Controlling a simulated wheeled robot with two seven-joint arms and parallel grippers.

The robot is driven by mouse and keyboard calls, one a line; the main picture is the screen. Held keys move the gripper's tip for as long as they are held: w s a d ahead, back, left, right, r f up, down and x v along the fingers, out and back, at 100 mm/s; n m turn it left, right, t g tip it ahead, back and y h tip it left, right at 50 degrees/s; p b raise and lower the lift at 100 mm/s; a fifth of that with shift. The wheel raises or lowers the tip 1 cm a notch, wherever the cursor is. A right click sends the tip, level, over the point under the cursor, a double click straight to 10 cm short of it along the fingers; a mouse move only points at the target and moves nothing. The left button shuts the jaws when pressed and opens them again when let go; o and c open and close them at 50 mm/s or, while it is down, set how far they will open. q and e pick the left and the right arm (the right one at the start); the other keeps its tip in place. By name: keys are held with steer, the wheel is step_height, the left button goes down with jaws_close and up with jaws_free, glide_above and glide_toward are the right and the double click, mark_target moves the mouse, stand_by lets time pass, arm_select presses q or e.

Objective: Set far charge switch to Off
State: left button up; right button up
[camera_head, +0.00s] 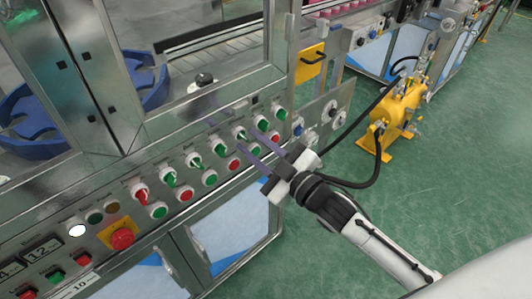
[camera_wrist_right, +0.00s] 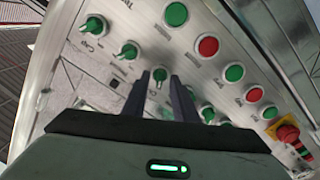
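The control panel (camera_head: 120,205) carries a slanted row of selector switches with round white bases. Most knobs in the row are green, and the nearest one (camera_head: 138,192) is red. My right gripper (camera_head: 257,143) is open and empty over the far end of the row. In the right wrist view my right gripper (camera_wrist_right: 160,92) has its two dark fingers apart, with a green switch knob (camera_wrist_right: 160,75) showing in the gap. I cannot tell whether the fingers touch it. The labels are too small to read, so I cannot tell which is the far charge switch. My left gripper is not in view.
Green and red push buttons (camera_head: 185,194) line up below the switches. A red emergency stop (camera_head: 122,238) on a yellow plate sits nearer. A glass-walled machine (camera_head: 215,60) rises behind the panel. A yellow pump (camera_head: 397,112) with a black hose stands on the open green floor at right.

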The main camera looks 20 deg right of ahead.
steer(key=v, duration=0.9)
steer(key=shift+r, duration=0.1)
steer(key=s+a+f+m+g+h, duration=0.1)
steer(key=s+f+m+g, duration=0.1)
steer(key=s+f, duration=0.3)
steer(key=s+a+f+m+g+h, duration=0.1)
steer(key=s+f+m+g, duration=0.2)
steer(key=f, duration=0.9)
steer(key=s+a+f+m+g+h, duration=0.1)
steer(key=s+f+m+g, duration=0.2)
steer(key=s+f, duration=0.5)
steer(key=shift+s+f+h, duration=0.25)
steer(key=shift+f+h, duration=0.05)
steer(key=shift+f, duration=0.1)
steer(key=shift+a, duration=0.1)
